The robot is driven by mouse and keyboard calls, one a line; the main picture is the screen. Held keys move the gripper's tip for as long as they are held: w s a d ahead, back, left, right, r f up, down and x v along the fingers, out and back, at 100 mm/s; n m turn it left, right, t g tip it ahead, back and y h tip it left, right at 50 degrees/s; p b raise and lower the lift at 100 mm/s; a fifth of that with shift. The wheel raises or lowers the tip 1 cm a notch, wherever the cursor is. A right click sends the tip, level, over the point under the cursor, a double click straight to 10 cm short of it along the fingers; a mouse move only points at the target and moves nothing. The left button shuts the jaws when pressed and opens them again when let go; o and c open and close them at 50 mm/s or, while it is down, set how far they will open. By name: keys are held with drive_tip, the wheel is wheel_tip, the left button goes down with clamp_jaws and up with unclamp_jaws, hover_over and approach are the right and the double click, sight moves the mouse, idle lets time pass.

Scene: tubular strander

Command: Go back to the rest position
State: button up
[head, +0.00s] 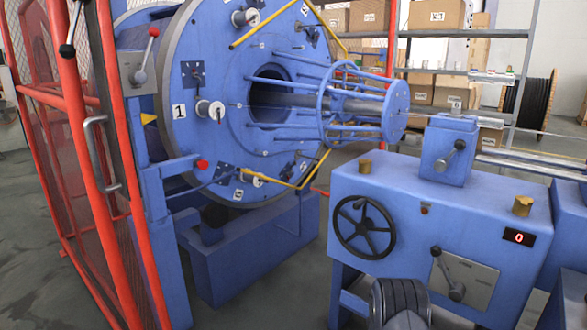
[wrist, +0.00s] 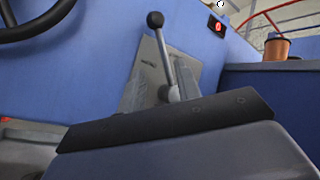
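My gripper (wrist: 168,122) shows as a dark bar over a grey body across the lower part of the wrist view. Whether the gripper touches the lever cannot be told.
The blue cabinet (head: 385,195) carries a black handwheel (head: 364,228), a red display (head: 519,237) reading 0 and brass knobs. The large blue disc (head: 215,60) of the strander stands behind left. A red mesh guard (head: 75,130) is at far left. Grey floor (head: 275,295) is clear between.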

sight(443, 269)
drive_tip(key=w+d+r+m+g+h+b, duration=0.1)
drive_tip(key=w+d+r+m+g+b, duration=0.1)
drive_tip(key=d+r, duration=0.5)
drive_tip(key=shift+w+d+m+g, duration=0.35)
drive_tip(key=shift+w+m+g, duration=0.15)
drive_tip(key=shift+w+m, duration=0.45)
drive_tip(key=shift+r, duration=0.1)
drive_tip(key=shift+s+r, duration=0.1)
